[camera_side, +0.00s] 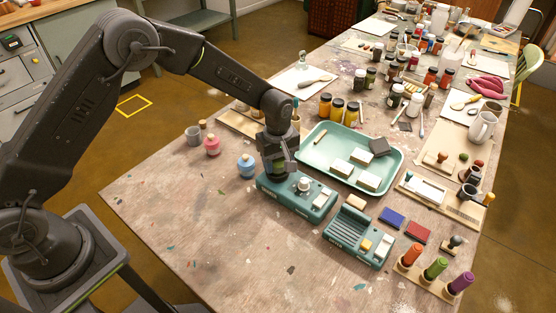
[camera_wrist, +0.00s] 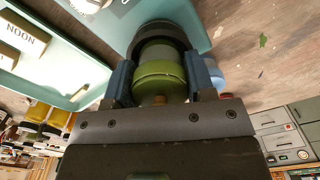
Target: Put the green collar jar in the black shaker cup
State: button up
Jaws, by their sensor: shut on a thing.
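My gripper (camera_side: 279,168) points down over the left end of a teal shaker unit (camera_side: 318,207). In the wrist view my gripper (camera_wrist: 161,78) has its two fingers closed on the sides of the green collar jar (camera_wrist: 160,76). The black shaker cup (camera_wrist: 165,30) shows as a dark round rim just beyond the jar, in line with it. The jar's far end overlaps the cup's opening; I cannot tell how deep it sits. In the side view my gripper hides the jar and most of the cup.
A blue jar (camera_side: 247,166), a pink jar (camera_side: 211,146) and a grey cup (camera_side: 193,135) stand to the left. A mint tray (camera_side: 325,137) with pale blocks lies just behind. Another teal unit (camera_side: 352,237) stands to the right. The table front is clear.

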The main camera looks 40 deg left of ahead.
jog(key=shift+f, duration=0.15)
jog(key=o, duration=1.1)
jog(key=shift+c, duration=0.2)
jog(key=shift+o, duration=0.4)
jog(key=o, duration=0.3)
jog(key=shift+r, duration=4)
